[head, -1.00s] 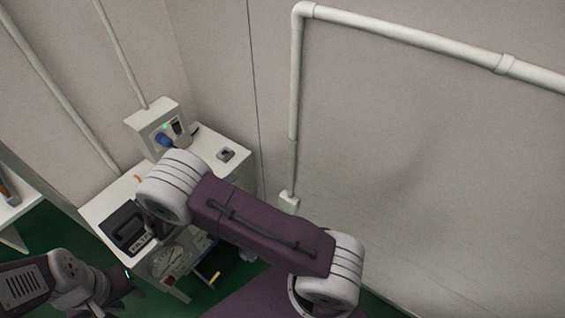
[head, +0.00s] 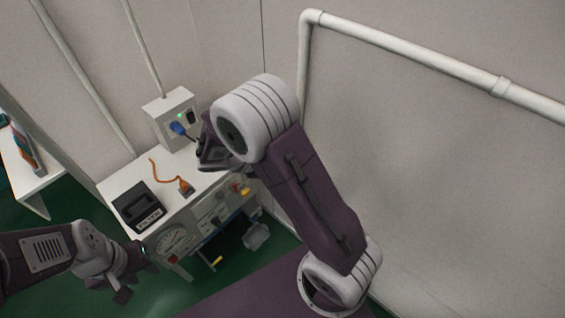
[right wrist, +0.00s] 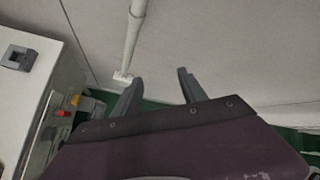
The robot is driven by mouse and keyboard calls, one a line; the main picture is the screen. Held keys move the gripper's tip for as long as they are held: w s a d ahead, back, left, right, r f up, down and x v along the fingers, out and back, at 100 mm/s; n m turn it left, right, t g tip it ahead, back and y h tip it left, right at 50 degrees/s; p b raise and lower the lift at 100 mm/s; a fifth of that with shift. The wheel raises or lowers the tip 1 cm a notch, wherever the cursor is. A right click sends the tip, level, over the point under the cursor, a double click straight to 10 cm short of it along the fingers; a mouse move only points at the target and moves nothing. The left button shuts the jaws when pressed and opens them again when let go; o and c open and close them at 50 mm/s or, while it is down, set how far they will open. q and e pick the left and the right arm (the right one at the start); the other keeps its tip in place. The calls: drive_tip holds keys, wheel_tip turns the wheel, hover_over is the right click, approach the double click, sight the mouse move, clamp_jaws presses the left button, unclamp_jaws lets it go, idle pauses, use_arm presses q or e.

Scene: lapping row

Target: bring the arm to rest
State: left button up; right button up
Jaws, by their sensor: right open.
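My right arm comes in from the lower right in the head view. Its white wrist joint stands in front of the wall and the back right of the white bench (head: 112,188). My right gripper (right wrist: 160,86) is open in the right wrist view, with nothing between its fingers and the wall and floor beyond. In the head view it is mostly hidden behind the wrist joint. My left gripper (head: 136,280) hangs low at the lower left, in front of the bench over the green floor. Whether its jaws are apart is unclear.
On the bench are a black case (head: 137,206) and an orange cable (head: 168,177). A socket box (head: 166,118) with a blue plug (head: 178,128) stands behind. A grey device (right wrist: 19,58) lies on the bench edge. A white pipe (head: 420,57) runs along the wall; the right wall area is clear.

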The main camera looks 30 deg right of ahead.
idle(0.7)
drive_tip(key=s+d+r+m+g+y+p, duration=0.1)
drive_tip(key=s+d+r+m+p, duration=0.25)
drive_tip(key=r, duration=0.25)
drive_tip(key=s+a+f+m+y, duration=0.1)
drive_tip(key=s+a+m+y, duration=0.1)
drive_tip(key=m, duration=0.6)
drive_tip(key=s+a+f+m+y, duration=0.1)
drive_tip(key=s+a+m+y, duration=0.2)
drive_tip(key=a+m, duration=0.2)
drive_tip(key=s+a+f+m+t+y, duration=0.1)
drive_tip(key=s+a+m+y, duration=0.1)
drive_tip(key=m, duration=0.9)
drive_tip(key=shift+s+a+y, duration=0.3)
drive_tip(key=shift+a+y, duration=0.5)
drive_tip(key=shift+a, duration=0.1)
